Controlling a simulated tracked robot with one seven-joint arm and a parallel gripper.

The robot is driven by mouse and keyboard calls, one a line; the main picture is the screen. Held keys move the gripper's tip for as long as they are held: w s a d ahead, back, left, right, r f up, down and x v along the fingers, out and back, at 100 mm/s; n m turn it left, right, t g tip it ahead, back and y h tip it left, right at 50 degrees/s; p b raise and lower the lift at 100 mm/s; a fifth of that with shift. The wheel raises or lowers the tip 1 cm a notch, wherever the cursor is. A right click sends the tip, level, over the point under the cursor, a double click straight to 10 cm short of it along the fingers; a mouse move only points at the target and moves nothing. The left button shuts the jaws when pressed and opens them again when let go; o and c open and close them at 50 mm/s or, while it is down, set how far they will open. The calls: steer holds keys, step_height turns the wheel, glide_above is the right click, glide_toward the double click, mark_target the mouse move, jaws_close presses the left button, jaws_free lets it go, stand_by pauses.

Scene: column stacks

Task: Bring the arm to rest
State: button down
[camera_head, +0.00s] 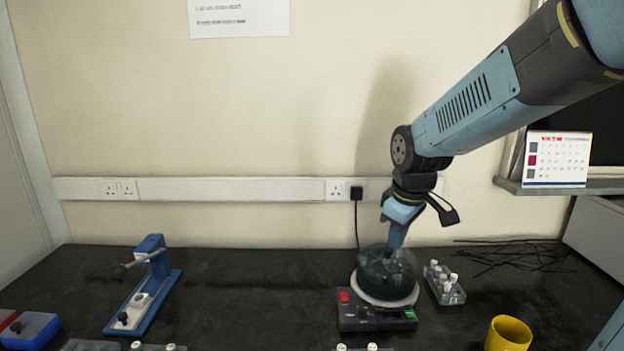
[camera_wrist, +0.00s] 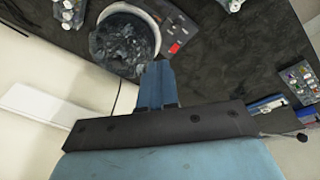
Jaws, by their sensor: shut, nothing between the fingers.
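My arm reaches in from the upper right in the head view, and my gripper (camera_head: 396,240) points down over the round dark device at the back of the bench. The gripper is shut and empty. In the wrist view my gripper (camera_wrist: 157,72) shows as closed blue fingers, with the device's dark bowl beyond them. The device (camera_head: 386,272) has a dark translucent drum on a white ring and a dark base with a red and a green button. It also shows in the wrist view (camera_wrist: 124,42). I cannot tell whether the fingertips touch the drum.
A small rack of vials (camera_head: 444,284) stands just right of the device. A yellow cup (camera_head: 508,334) is at the front right. A blue lever press (camera_head: 146,286) stands at the left, with a blue box (camera_head: 30,330) nearby. Black cables (camera_head: 515,256) lie at the back right. The middle left bench is clear.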

steer(key=s+d+r+m+t, duration=0.1)
steer(key=s+d+r+m, duration=0.2)
steer(key=s, duration=0.4)
steer(key=s+d+r+m+t, duration=0.1)
steer(key=s+d+r+m, duration=0.1)
steer(key=s+r+m, duration=0.3)
steer(key=shift+s+d+m+t, duration=0.4)
steer(key=shift+s+m, duration=0.2)
steer(key=shift+s, duration=0.85)
steer(key=shift+r, duration=0.1)
